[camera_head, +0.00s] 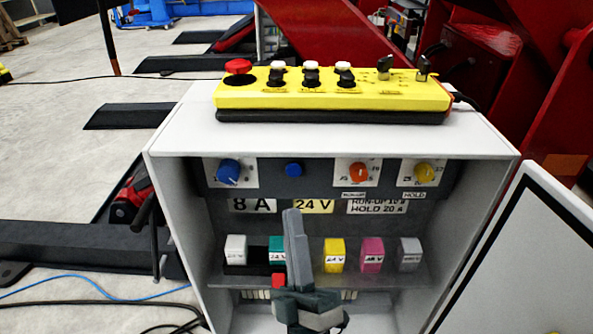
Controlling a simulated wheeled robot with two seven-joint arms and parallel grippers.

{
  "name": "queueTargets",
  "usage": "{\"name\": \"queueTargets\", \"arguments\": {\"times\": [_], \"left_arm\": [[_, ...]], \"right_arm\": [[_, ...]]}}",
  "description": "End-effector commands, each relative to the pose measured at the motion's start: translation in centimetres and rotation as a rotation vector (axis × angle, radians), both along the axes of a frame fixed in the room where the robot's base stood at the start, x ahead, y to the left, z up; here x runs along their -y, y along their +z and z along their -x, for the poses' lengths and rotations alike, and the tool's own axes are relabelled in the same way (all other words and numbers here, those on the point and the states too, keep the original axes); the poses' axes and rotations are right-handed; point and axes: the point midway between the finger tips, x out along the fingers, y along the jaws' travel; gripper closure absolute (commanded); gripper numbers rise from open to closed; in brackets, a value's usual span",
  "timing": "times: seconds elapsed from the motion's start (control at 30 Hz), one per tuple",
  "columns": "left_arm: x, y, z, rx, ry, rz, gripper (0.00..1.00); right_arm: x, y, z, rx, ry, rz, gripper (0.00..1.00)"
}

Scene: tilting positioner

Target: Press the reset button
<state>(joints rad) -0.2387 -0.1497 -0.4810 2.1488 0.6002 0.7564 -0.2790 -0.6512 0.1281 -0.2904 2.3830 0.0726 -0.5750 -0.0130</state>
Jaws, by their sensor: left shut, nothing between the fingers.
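A small blue button (293,170) sits on the dark upper panel inside the open grey cabinet, between a blue knob (229,171) and an orange knob (359,173). No label reading reset can be made out. My left gripper (292,214) points upward in front of the cabinet, its fingers shut together and empty. My right gripper is not in view.
A yellow control box (330,97) with a red mushroom button (238,66) lies on the cabinet top. A yellow knob (424,173) is at upper right inside. Coloured blocks, such as a pink one (372,250), stand below. The cabinet door (540,265) hangs open at right.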

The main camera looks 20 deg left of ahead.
Motion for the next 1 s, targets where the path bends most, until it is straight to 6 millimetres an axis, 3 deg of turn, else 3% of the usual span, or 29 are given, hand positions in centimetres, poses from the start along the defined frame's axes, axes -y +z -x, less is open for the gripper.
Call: {"name": "queueTargets", "arguments": {"times": [0.47, 0.9, 1.0], "left_arm": [[-0.4, 0.0, -1.4, 0.001, -0.001, -0.001, 1.00], [-1.7, 0.0, -6.2, 0.000, -0.001, -0.002, 1.00], [-2.0, 0.1, -7.1, 0.000, -0.001, -0.002, 1.00]], "right_arm": [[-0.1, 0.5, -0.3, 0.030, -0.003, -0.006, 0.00], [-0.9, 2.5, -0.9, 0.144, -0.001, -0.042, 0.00], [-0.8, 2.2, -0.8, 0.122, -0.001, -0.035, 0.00]]}}
